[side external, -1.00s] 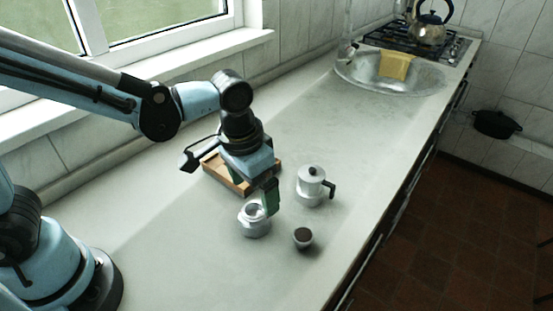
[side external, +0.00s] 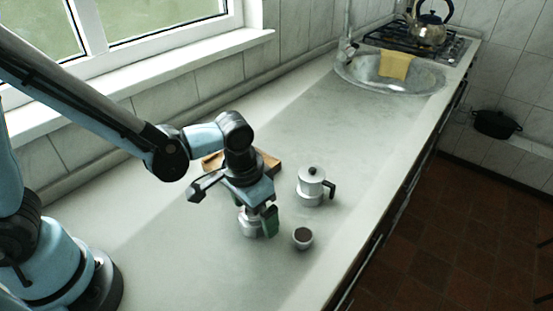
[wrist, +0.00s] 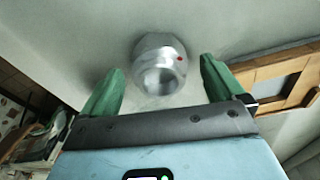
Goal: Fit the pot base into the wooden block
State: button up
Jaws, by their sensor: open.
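The silver pot base (side external: 249,226) stands on the counter, partly hidden behind my gripper in the side view. In the wrist view the pot base (wrist: 160,66) shows its round open top and a small red dot, between and ahead of the green fingertips. My gripper (wrist: 161,82) is open, with one finger on each side of the pot base and a gap to each. In the side view my gripper (side external: 256,221) is low over the base. The wooden block (side external: 268,160) lies behind my gripper, mostly hidden by it; part of the block (wrist: 285,80) shows at the right in the wrist view.
A silver pot top with black handle (side external: 312,187) stands right of my gripper. A small cup with dark contents (side external: 302,237) stands close by at the front right. A sink (side external: 365,72) with a yellow cloth (side external: 396,65) is far back. The counter between is clear.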

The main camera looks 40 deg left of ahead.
jog(key=shift+c, duration=0.4)
jog(key=c, duration=1.3)
jog(key=shift+o, duration=0.2)
jog(key=shift+r, duration=0.85)
notch_tip(320, 180, up, 3)
jog(key=shift+f, duration=0.15)
jog(key=s+d+r, duration=0.6)
jog(key=s+d, duration=0.1)
jog(key=s, duration=0.2)
jog(key=w+a+n, duration=0.2)
jog(key=w+a, duration=0.7)
jog(key=w, duration=0.4)
jog(key=shift+n, duration=0.9)
jog(key=shift+w+a+f, duration=1.1)
jog(key=shift+a+f, duration=0.15)
jog(key=shift+a, duration=0.75)
jog(key=shift+w+a+f, duration=1.1)
jog(key=shift+a+f, duration=0.1)
jog(key=shift+a, duration=0.8)
jog(key=shift+w+a+f, duration=1.1)
jog(key=shift+a+f, duration=0.15)
jog(key=shift+a, duration=0.75)
